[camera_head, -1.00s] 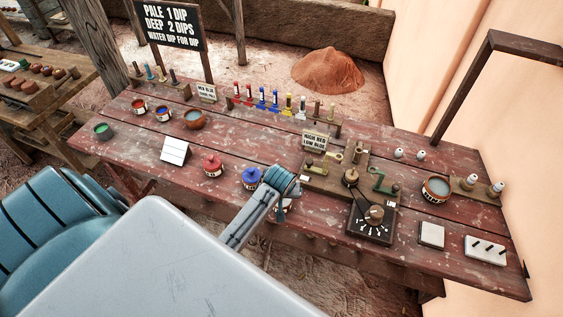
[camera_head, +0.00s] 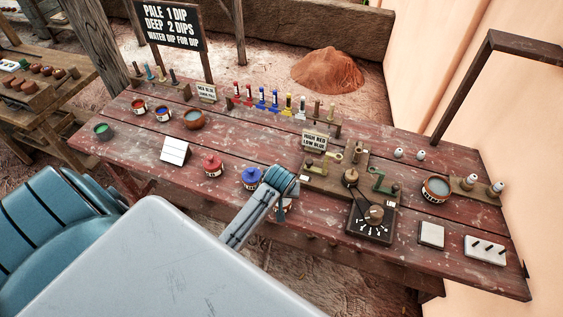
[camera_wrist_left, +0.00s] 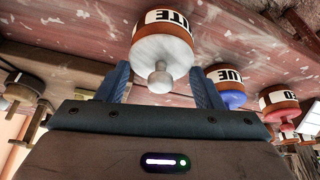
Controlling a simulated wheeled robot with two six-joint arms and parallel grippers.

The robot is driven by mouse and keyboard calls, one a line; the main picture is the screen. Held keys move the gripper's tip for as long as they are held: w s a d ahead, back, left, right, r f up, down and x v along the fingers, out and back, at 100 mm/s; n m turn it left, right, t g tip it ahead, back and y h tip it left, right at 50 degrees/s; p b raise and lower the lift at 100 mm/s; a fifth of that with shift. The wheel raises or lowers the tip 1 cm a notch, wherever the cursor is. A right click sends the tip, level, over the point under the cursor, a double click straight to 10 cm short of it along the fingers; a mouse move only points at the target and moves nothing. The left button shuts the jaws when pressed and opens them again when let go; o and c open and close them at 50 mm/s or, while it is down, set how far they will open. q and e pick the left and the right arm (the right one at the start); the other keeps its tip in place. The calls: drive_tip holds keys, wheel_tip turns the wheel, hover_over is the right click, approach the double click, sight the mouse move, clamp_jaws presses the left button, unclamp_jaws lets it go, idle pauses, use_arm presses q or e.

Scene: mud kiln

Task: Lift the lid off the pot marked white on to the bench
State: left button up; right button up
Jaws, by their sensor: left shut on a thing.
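In the head view my left gripper (camera_head: 280,188) is over the pot, and the arm hides most of the pot. The right gripper is not in view.
The blue-lidded pot (camera_head: 251,178) stands close to the left of the gripper, and the red-lidded pot (camera_head: 212,165) further left. The dial box (camera_head: 370,226) and brass fittings (camera_head: 350,177) are close on the right. Bare bench (camera_head: 300,225) shows in front.

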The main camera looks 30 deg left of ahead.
use_arm(q)
drive_tip(key=shift+r, duration=0.4)
drive_tip(key=v, duration=0.2)
drive_tip(key=shift+d+r, duration=0.1)
drive_tip(key=shift+r, duration=0.25)
drive_tip(key=s+d+r, duration=0.1)
drive_tip(key=s+d, duration=0.6)
drive_tip(key=s, duration=0.6)
drive_tip(key=shift+d+r, duration=0.25)
drive_tip(key=shift+d, duration=0.15)
